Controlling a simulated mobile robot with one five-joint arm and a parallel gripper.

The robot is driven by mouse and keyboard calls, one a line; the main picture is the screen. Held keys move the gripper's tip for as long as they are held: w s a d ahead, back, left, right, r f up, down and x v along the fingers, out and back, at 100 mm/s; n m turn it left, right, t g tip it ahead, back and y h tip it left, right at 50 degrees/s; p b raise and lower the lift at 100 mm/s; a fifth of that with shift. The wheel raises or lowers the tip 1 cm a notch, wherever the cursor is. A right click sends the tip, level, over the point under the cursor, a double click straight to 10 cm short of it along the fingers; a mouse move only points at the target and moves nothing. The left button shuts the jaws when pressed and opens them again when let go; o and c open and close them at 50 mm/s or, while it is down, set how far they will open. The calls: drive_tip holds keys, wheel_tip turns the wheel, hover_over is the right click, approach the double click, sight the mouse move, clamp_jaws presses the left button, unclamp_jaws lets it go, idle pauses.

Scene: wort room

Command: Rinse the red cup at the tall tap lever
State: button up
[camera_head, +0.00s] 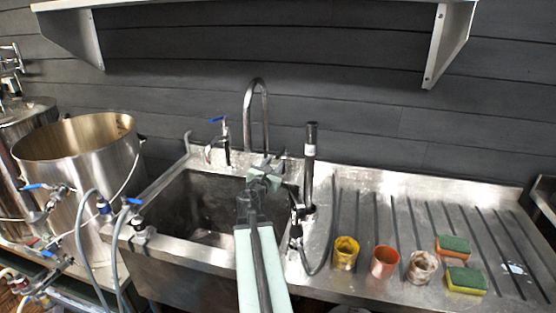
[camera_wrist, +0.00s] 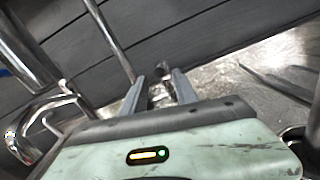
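The red cup (camera_head: 384,262) stands upright on the ribbed drainboard, between a yellow cup (camera_head: 345,253) and a pale beige cup (camera_head: 422,267). The tall curved tap (camera_head: 262,100) rises at the back of the steel sink. A blue-handled lever (camera_head: 217,121) sits on a shorter tap just left of it. My gripper (camera_head: 265,175) is above the sink's back right side, in front of the tall tap and well left of the red cup. In the wrist view its two fingers (camera_wrist: 160,82) stand apart with nothing held between them. The red cup is not seen in the wrist view.
A dark upright sprayer (camera_head: 311,150) with a hose stands right of the sink. A big steel pot (camera_head: 85,165), hoses and valves crowd the left. A shelf (camera_head: 260,3) hangs above. The drainboard's back is clear.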

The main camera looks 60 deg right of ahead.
sight(279, 154)
drive_tip(key=x, duration=0.6)
drive_tip(key=shift+w+d, duration=0.15)
drive_tip(key=shift+d, duration=0.1)
clamp_jaws()
drive_tip(key=shift+a, duration=0.1)
idle(0.9)
